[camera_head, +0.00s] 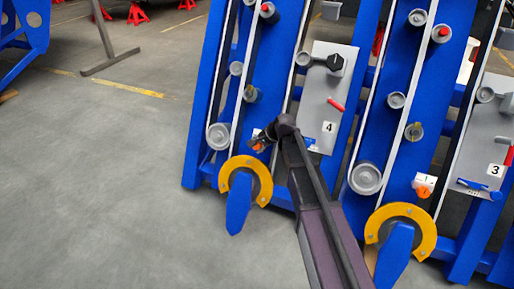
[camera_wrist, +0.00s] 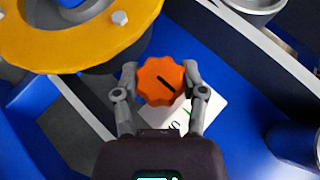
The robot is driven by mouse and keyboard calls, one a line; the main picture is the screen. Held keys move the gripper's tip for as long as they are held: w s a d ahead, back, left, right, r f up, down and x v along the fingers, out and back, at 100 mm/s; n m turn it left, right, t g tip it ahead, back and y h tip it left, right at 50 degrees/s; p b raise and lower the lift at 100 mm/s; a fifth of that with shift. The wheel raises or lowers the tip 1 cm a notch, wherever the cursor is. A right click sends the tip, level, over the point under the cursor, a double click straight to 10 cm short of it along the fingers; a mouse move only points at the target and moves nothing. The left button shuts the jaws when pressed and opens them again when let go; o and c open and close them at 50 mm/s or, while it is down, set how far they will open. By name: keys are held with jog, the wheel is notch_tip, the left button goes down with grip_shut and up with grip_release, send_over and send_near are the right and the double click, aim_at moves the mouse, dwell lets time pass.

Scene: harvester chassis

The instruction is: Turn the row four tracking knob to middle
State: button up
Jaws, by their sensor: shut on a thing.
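The row four tracking knob (camera_wrist: 160,81) is an orange scalloped knob with a dark slanted pointer line, seen in the wrist view. The line runs from upper left to lower right. The knob sits over a white label plate (camera_wrist: 205,110) with small markings, partly hidden by my gripper. My gripper (camera_wrist: 161,76) has one finger on each side of the knob and is shut on it. In the head view my gripper (camera_head: 262,141) reaches the blue row unit beside the plate marked 4 (camera_head: 328,127). A bit of the orange knob (camera_head: 258,146) shows there.
A yellow ring guard (camera_head: 262,178) lies just below my gripper, and it fills the upper left of the wrist view (camera_wrist: 60,45). The row three unit stands to the right with its own orange knob (camera_head: 423,192). Open grey floor (camera_head: 100,190) lies to the left.

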dwell(0.4)
jog(key=o, duration=1.1)
jog(key=shift+o, duration=0.2)
